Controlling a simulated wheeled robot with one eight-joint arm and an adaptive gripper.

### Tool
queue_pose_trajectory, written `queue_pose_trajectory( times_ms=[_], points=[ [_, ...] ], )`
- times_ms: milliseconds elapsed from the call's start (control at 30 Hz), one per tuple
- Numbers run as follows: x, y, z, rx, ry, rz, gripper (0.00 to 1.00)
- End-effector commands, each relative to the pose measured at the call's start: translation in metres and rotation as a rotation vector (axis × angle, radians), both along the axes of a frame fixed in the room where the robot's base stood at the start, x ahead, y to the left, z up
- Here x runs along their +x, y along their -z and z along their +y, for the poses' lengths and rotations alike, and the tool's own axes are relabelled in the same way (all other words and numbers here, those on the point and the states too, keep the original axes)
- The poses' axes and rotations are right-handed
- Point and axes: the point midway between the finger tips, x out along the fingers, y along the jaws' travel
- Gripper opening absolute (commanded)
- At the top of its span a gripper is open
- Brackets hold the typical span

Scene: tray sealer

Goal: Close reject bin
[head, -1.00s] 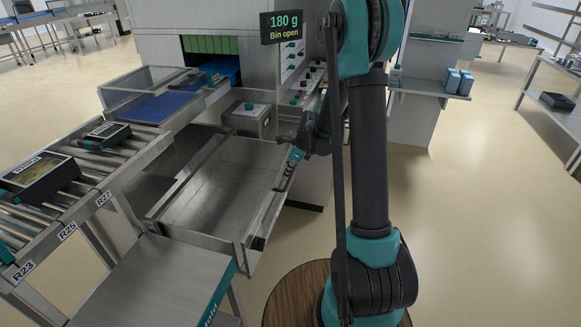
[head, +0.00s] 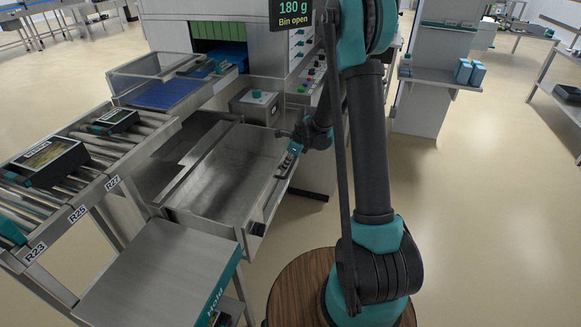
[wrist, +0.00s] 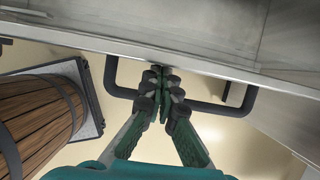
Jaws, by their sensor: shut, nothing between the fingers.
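The reject bin (head: 215,190) is an open-topped grey metal drawer standing out from the machine in the head view. Its wall (wrist: 200,55) crosses the top of the wrist view, with a dark bar handle (wrist: 225,108) along it. My gripper (wrist: 162,72) is shut and empty, its fingertips at the middle of the handle and close to the wall. I cannot tell whether they touch either one. In the head view my gripper (head: 287,160) is at the bin's right side.
A roller conveyor (head: 80,160) with black trays runs along the left. A metal table marked "Hold" (head: 150,280) stands in front of the bin. A button box (head: 255,106) is behind it. Open floor (head: 470,220) lies to the right.

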Motion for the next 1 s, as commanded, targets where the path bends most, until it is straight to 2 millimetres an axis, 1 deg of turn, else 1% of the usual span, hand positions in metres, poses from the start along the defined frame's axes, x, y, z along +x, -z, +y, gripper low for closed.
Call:
queue_pose_trajectory(
  times_ms=[33,167,400,600,700,800,1000],
  points=[
    [0.004,0.0,0.012,0.001,-0.005,0.0,0.0],
    [0.017,0.0,0.045,0.002,-0.007,-0.001,0.0],
    [0.047,0.0,0.117,0.001,-0.006,-0.001,0.0],
    [0.069,0.0,0.169,0.001,-0.004,-0.001,0.0],
    [0.077,0.0,0.189,0.001,-0.003,-0.001,0.0],
    [0.083,0.0,0.205,0.001,-0.003,-0.001,0.0],
    [0.091,0.0,0.223,0.001,-0.001,-0.001,0.0]
  ],
)
